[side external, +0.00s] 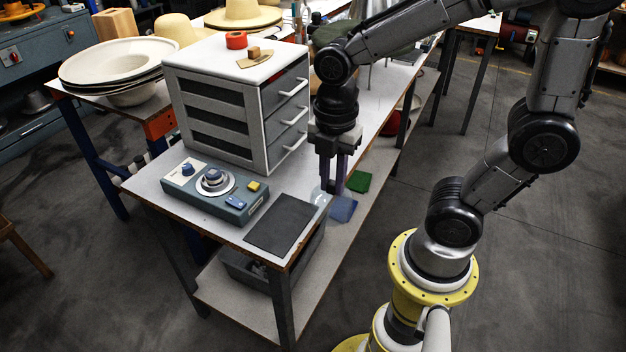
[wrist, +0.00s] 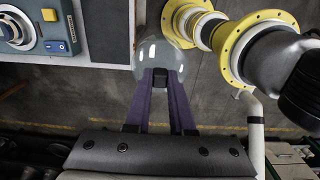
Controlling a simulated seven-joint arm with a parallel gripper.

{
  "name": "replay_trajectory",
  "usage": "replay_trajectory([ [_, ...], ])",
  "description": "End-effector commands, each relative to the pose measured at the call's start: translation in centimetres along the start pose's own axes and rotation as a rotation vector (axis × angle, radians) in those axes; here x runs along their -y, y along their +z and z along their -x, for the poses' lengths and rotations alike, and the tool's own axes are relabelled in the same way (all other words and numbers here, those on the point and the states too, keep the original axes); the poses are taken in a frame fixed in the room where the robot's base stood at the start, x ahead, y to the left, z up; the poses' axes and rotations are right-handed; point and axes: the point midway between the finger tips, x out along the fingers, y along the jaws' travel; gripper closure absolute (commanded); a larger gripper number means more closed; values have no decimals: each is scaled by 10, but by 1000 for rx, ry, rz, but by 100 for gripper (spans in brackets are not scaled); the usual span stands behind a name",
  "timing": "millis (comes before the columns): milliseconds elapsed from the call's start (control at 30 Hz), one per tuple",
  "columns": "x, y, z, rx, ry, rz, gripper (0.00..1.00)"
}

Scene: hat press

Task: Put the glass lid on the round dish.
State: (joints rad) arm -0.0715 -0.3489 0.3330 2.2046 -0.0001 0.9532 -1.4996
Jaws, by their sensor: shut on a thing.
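My gripper (side external: 333,188) hangs with its purple fingers pointing down, by the right edge of the grey table. In the wrist view my gripper (wrist: 160,76) is shut on the dark knob of the clear glass lid (wrist: 150,52). The see-through lid shows faintly below the fingers in the side view (side external: 321,197). A round silver and white piece (side external: 214,180) sits on the blue-grey control box, left of my gripper and apart from it; I cannot tell whether it is the round dish. No other dish shows clearly on this table.
The control box (side external: 212,195) has several knobs and buttons. A dark mat (side external: 280,223) lies flat at the table's front. A white drawer cabinet (side external: 236,100) stands behind, close to my gripper. Green (side external: 358,181) and blue (side external: 343,209) pieces lie on the lower shelf.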

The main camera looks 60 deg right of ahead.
Motion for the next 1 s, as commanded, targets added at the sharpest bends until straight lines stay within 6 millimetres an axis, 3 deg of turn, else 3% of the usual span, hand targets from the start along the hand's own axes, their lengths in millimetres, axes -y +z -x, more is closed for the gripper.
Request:
replay_trajectory([
  [133,4,0,9,0,4,11,100],
  [267,-19,-1,30,0,2,21,100],
  [433,-75,-3,62,0,2,30,100],
  [600,-133,-3,82,0,-1,34,100],
  [800,-196,0,91,0,-2,33,100],
  [1000,-255,5,83,0,-2,28,100],
])
